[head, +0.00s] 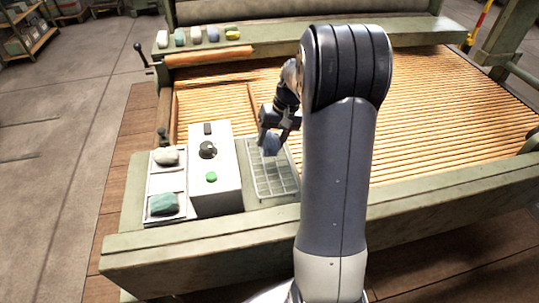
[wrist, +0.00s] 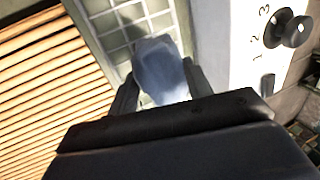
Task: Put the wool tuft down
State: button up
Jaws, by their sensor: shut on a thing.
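My gripper (wrist: 162,88) is shut on a pale blue-grey wool tuft (wrist: 160,70), held between its two fingers in the wrist view. In the head view the tuft (head: 271,143) hangs below my gripper (head: 272,131), over the far part of a pale gridded tray (head: 272,183). In the wrist view the tray's grid (wrist: 115,25) shows behind the tuft. I cannot tell how high the tuft is above the tray.
A white control box (head: 213,178) with a black knob and green button stands left of the grid tray. Several tufts lie on the back ledge (head: 280,33). Wooden slats (head: 430,110) spread right.

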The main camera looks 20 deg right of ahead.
aim_at(271, 161)
jog(key=shift+f+b, duration=0.3)
jog(key=shift+f, duration=2.4)
jog(key=shift+f, duration=0.25)
jog(key=o, duration=0.9)
jog(key=shift+r, duration=0.1)
jog(key=shift+o, duration=0.2)
jog(key=p+v, duration=0.1)
jog(key=v, duration=1.1)
jog(key=shift+r+p, duration=0.15)
jog(key=shift+p, duration=0.2)
